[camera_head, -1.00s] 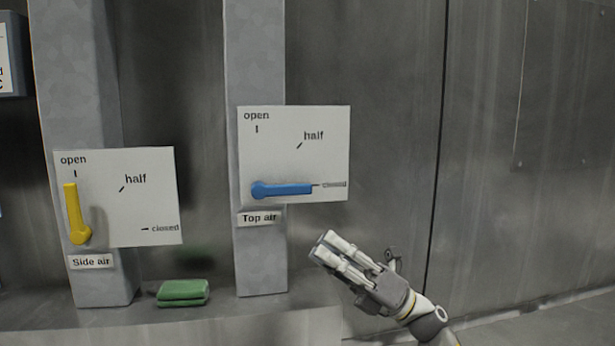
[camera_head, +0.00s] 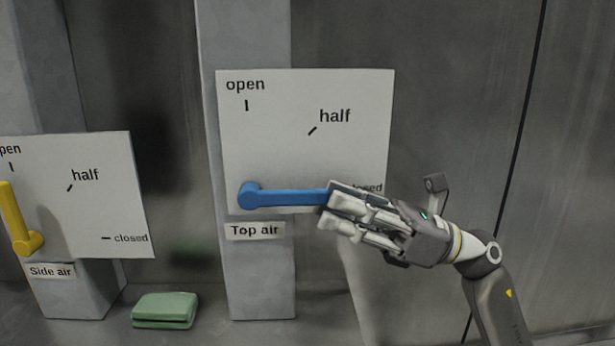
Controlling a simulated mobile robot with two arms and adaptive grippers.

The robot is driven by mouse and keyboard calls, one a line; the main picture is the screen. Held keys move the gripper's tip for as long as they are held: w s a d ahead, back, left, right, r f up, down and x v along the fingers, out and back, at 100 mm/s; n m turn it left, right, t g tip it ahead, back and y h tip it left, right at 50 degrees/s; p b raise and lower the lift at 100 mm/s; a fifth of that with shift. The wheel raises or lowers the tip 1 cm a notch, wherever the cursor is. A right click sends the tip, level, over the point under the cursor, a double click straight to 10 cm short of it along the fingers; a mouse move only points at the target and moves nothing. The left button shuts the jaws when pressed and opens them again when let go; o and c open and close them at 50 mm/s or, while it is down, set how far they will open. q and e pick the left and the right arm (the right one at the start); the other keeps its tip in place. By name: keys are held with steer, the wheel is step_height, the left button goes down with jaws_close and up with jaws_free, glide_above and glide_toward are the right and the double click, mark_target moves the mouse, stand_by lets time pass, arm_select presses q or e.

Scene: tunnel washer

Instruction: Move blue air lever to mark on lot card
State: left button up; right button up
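The blue lever (camera_head: 290,198) sits on the white Top air plate (camera_head: 270,145), which is marked open, half and closed. It lies level from its pivot at the left, pointing right toward the closed mark. My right gripper (camera_head: 332,208) is at the lever's free end and covers its tip and part of the word closed. Its fingers lie close together. I cannot tell whether they hold the lever or only touch it. The lot card is not recognisable in this view. My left gripper is out of view.
A yellow lever (camera_head: 16,215) points up to open on the Side air plate (camera_head: 110,190) at the left. A green folded cloth or pad (camera_head: 165,310) lies on the ledge below. A metal wall stands behind, with clear space right of my arm.

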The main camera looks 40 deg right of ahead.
mark_target(309, 189)
steer(key=p+x, duration=0.1)
steer(key=x, duration=0.2)
steer(key=shift+w+a+r+p, duration=0.15)
steer(key=shift+w+r+p, duration=0.15)
steer(key=shift+w+p, duration=0.1)
steer(key=shift+w+a+r, duration=0.15)
steer(key=shift+w+a, duration=0.05)
steer(key=shift+a, duration=0.35)
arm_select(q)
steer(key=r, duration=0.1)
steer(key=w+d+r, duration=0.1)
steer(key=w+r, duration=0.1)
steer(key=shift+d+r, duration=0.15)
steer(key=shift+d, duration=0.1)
arm_select(e)
steer(key=shift+w, duration=0.1)
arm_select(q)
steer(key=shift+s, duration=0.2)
arm_select(e)
jaws_close()
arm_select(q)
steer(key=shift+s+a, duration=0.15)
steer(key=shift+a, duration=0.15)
